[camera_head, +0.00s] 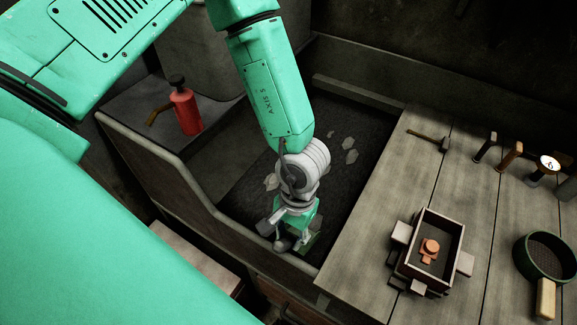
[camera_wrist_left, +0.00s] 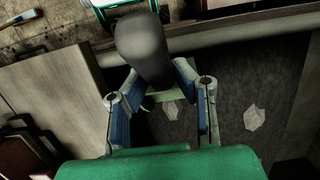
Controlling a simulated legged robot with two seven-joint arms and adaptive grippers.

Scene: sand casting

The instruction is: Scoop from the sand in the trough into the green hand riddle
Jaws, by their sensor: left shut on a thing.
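The dark sand (camera_head: 345,176) lies in the trough (camera_head: 172,160), with several pale lumps on it. My left gripper (camera_head: 292,238) is low in the trough, near its front wall. It is shut on what looks like the scoop; a dark grey rounded part of it (camera_wrist_left: 142,48) shows between the fingers (camera_wrist_left: 160,98) in the left wrist view. The rest of the scoop is mostly hidden, so I cannot tell whether it holds sand. The green hand riddle (camera_head: 520,262), round with a pale wooden handle, lies on the bench at the far right. My right gripper is not in view.
A wooden bench (camera_head: 390,215) borders the trough on the right. On it are a hammer (camera_head: 428,140), several standing tools and a square moulding frame (camera_head: 409,265) with an orange pattern inside. A red bottle (camera_head: 187,112) stands on the ledge at the left.

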